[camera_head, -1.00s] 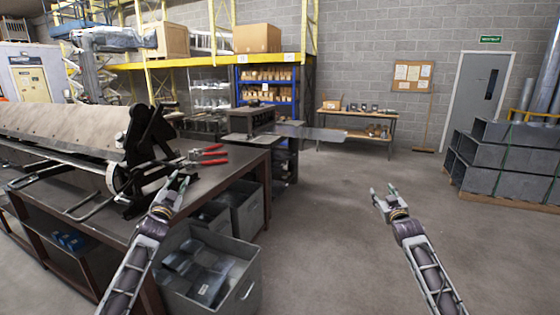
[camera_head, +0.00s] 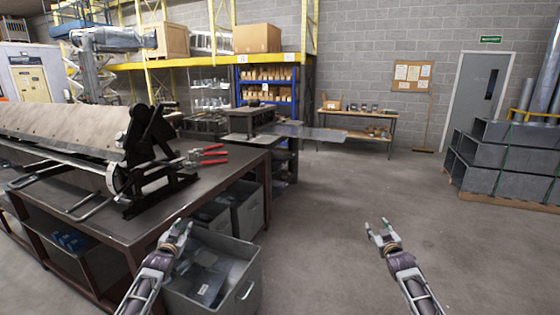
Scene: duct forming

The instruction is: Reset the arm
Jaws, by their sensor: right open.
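My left gripper (camera_head: 177,231) is low in the head view, in front of the workbench's near right corner and above the grey bins. Its fingers look apart, with nothing between them. My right gripper (camera_head: 376,228) is open and empty over the bare concrete floor, right of the picture's middle. Neither gripper touches anything that I can see. Both forearms come up from the bottom edge.
The dark workbench (camera_head: 213,179) on the left carries a bending machine (camera_head: 150,150) and red-handled pliers (camera_head: 209,155). Grey bins (camera_head: 225,270) stand below its right end. Stacked grey ducts (camera_head: 505,165) are at right. The floor (camera_head: 330,195) between is clear.

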